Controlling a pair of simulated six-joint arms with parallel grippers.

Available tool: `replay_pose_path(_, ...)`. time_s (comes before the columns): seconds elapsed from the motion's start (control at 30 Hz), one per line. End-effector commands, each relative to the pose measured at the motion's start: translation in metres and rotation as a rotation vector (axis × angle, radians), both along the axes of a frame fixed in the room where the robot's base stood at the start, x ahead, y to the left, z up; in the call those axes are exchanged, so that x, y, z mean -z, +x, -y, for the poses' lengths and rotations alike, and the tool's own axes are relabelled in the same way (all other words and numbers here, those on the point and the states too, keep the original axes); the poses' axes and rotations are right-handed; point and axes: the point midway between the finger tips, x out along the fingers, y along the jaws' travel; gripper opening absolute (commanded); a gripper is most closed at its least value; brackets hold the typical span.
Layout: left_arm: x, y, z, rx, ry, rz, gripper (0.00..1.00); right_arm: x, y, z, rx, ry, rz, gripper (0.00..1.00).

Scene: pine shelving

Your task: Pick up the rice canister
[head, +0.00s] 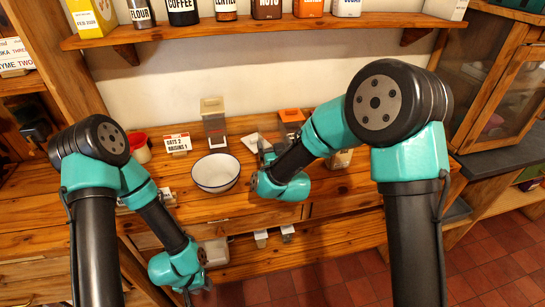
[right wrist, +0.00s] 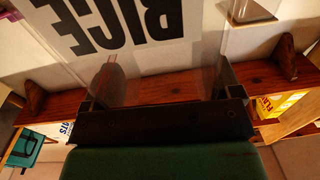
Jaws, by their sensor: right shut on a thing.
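The rice canister (right wrist: 135,30) is clear-walled with a white label reading RICE, upside down in the right wrist view. It sits between the dark fingers of my right gripper (right wrist: 160,82), which is shut on it. Only part of the canister shows there. In the head view my right arm hides most of that gripper, and I cannot clearly make out the canister. My left gripper (head: 190,287) hangs low in front of the counter, away from the canister. It is too small and dark to tell whether it is open or shut.
A white bowl (head: 216,173), a clear canister (head: 214,125), an orange-lidded canister (head: 291,118) and a raisins label card (head: 178,143) stand on the counter. An upper shelf (head: 300,25) holds several labelled containers. A glass-fronted cabinet (head: 505,90) stands at right.

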Motion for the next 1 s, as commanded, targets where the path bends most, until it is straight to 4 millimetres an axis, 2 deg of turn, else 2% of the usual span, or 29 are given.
replay_pose_path(0.37,0.000,0.000,0.000,0.000,0.000,0.000,0.38,-0.006,0.000,0.000,0.001,0.001,0.003,0.33)
replay_pose_path(0.67,0.000,0.000,0.000,0.000,0.000,0.000,0.38,-0.037,0.000,0.000,0.000,0.002,0.005,0.33)
replay_pose_path(0.87,0.000,0.000,0.000,0.000,0.000,0.000,0.38,-0.039,-0.034,-0.002,-0.003,0.000,0.001,0.33)
replay_pose_path(1.0,0.000,0.000,0.000,0.000,0.000,0.000,0.38,-0.042,-0.068,-0.003,-0.004,-0.001,0.001,0.33)
